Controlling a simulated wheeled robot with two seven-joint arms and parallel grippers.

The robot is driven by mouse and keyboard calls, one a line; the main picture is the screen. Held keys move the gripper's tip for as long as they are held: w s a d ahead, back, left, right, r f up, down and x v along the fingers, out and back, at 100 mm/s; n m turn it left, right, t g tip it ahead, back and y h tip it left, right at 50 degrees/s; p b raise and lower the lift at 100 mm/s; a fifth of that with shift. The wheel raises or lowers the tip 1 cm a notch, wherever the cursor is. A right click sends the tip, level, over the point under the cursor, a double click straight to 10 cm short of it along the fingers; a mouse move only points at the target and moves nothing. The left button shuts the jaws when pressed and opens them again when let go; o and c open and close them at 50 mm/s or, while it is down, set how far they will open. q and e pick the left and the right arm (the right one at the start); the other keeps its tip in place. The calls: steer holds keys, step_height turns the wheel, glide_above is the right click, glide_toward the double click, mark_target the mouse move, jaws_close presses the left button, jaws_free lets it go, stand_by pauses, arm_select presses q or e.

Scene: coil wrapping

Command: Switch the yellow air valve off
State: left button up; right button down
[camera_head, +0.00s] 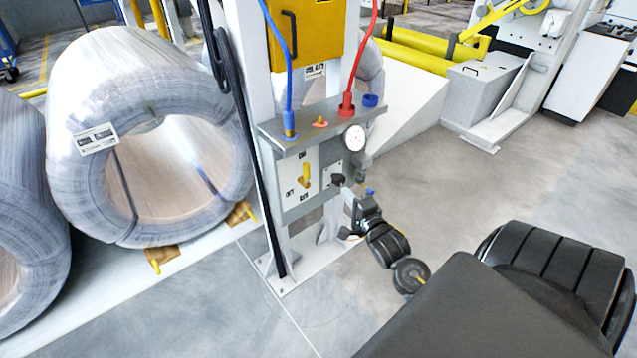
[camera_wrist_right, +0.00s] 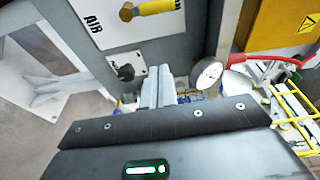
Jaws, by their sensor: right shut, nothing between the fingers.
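The yellow air valve (camera_head: 304,177) sits on a pale panel on the front of the grey control box. In the head view its handle stands roughly upright. In the right wrist view the yellow valve (camera_wrist_right: 155,8) is at the top edge, partly cut off, beside the "AIR" label. My right gripper (camera_head: 349,196) is to the right of the valve and a little lower, near the black knob (camera_head: 337,180). In the right wrist view its fingers (camera_wrist_right: 158,82) are together and empty, apart from the valve. My left gripper is not in view.
A round gauge (camera_head: 354,138) is on the box's right side, with a blue hose (camera_head: 281,60) and a red hose (camera_head: 367,50) above. A wrapped coil (camera_head: 75,100) stands left of the post. The floor on the right is open.

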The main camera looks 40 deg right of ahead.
mark_target(304, 174)
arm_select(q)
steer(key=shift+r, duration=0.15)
arm_select(e)
steer(key=shift+r, duration=0.4)
steer(key=shift+w, duration=0.1)
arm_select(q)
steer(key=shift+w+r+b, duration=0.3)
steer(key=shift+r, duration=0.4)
arm_select(e)
steer(key=w+a, duration=0.1)
steer(key=w, duration=1)
steer(key=shift+w, duration=0.2)
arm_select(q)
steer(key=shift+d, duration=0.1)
arm_select(e)
steer(key=shift+a, duration=0.2)
